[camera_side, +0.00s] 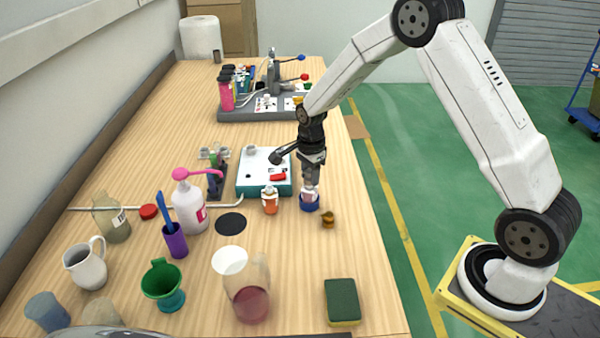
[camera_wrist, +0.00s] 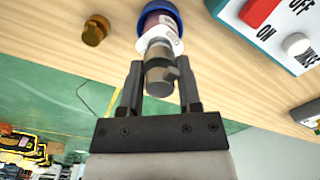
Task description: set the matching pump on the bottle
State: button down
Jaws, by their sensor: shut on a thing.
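My gripper (camera_side: 312,180) is shut on a grey cylindrical pump (camera_wrist: 158,75), which shows between its two fingers (camera_wrist: 158,92) in the wrist view. Directly below the pump in the side view is a small bottle (camera_side: 310,193) with a pale top and a dark red band. The bottle stands in a round blue holder (camera_side: 309,205); both also show in the wrist view, the bottle (camera_wrist: 160,30) and the holder rim (camera_wrist: 150,8). The pump lines up with the bottle's top and looks close to or touching it. I cannot tell whether it is seated.
A small amber cap (camera_side: 327,219) lies right of the holder. An orange bottle (camera_side: 270,200) stands close on its left, with a teal-and-white switch box (camera_side: 250,180) behind. A white pump bottle (camera_side: 189,207), a pitcher (camera_side: 250,300) and a sponge (camera_side: 342,302) stand around.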

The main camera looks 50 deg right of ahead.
jog(key=shift+f, duration=0.3)
dwell(0.9)
grip_release()
dwell(0.4)
jog(key=shift+r, duration=0.1)
jog(key=shift+r, duration=3.65)
jog(key=shift+s, duration=0.1)
